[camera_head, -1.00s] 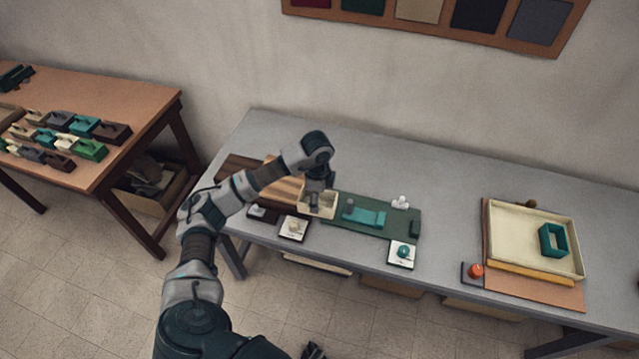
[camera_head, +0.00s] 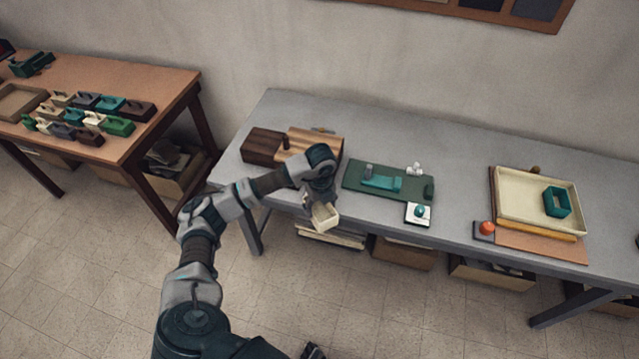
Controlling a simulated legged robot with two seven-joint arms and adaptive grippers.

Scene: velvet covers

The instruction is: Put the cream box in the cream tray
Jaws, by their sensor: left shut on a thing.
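My left gripper (camera_head: 316,201) is shut on the cream box (camera_head: 325,218), a small open-topped box. It holds the box at the front edge of the grey table, and the box looks tilted. The fingertips are partly hidden by the wrist and the box. The cream tray (camera_head: 515,210) lies at the right of the table, well to the right of the gripper. A teal open box (camera_head: 557,202) sits in the tray's right part. At the bottom edge, a small dark part (camera_head: 313,351) shows; I cannot tell whether it is my right gripper.
A green mat (camera_head: 358,184) with a teal piece (camera_head: 381,184) lies between the gripper and the tray. A white card with a teal knob (camera_head: 419,212) and an orange button (camera_head: 487,228) are near the front edge. A brown table (camera_head: 150,82) with several small boxes stands left.

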